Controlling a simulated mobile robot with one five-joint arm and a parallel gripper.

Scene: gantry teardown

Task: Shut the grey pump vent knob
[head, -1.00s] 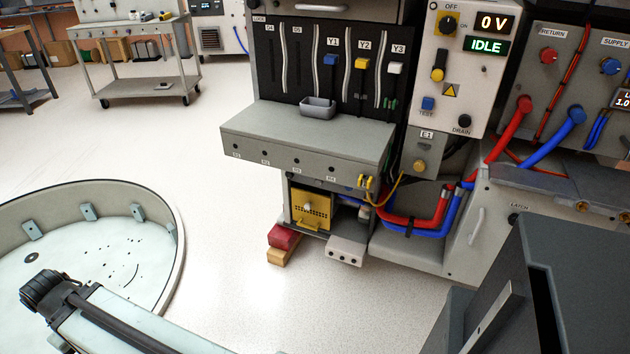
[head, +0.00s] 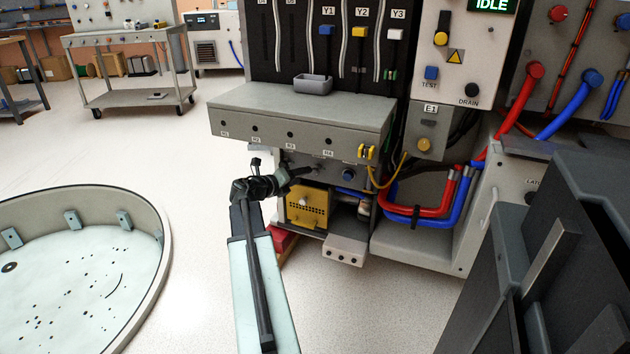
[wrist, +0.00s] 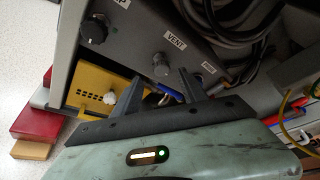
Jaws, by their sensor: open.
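The grey vent knob (wrist: 161,65) sits on the grey pump panel (wrist: 140,40), below the VENT label, in the wrist view. My gripper (wrist: 160,84) is open, its two dark fingers apart and pointing toward the panel. The knob shows just beyond the gap between the fingertips, and nothing is between them. In the head view my gripper (head: 300,174) is at the recess under the grey shelf, in front of the panel. The vent knob cannot be made out there.
A darker knob (wrist: 93,30) is on the same panel. A yellow perforated box (head: 318,209) with a white knob is below. Red and blue hoses (head: 425,212) run at right. The grey shelf (head: 300,112) overhangs the recess.

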